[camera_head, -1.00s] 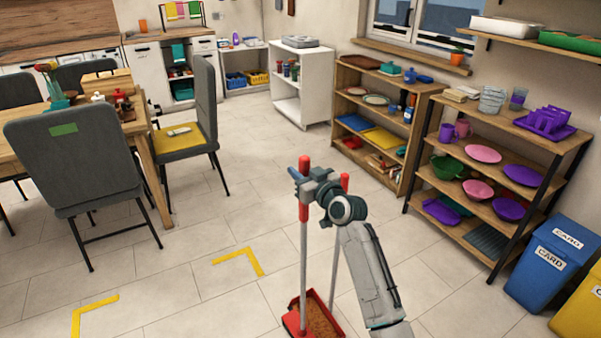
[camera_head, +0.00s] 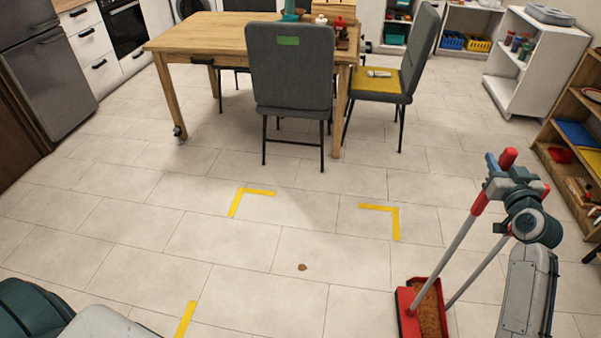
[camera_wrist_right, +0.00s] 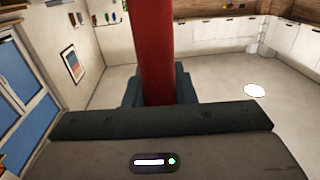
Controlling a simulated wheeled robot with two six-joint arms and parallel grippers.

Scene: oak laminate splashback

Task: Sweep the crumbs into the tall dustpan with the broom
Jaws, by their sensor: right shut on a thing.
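My right gripper (camera_head: 498,182) is shut on a long handle with a red grip (camera_head: 480,203). The same red handle stands upright between the jaws in the right wrist view (camera_wrist_right: 157,50). Its grey pole slants down to a red head or pan (camera_head: 406,302) low at the right. A second pole with a red end (camera_head: 530,192) leans just right of it. Brown material, bristles or crumbs, fills the space between the red edges; I cannot tell which pole is the broom's. A small brown patch of crumbs (camera_head: 302,267) lies on the floor. My left gripper is out of view.
Yellow tape corners (camera_head: 392,208) mark the pale tiled floor around the crumbs. A wooden table (camera_head: 205,32) and grey chairs (camera_head: 290,75) stand behind. Wooden shelves (camera_head: 570,115) stand at the right, a fridge (camera_head: 45,65) at the left.

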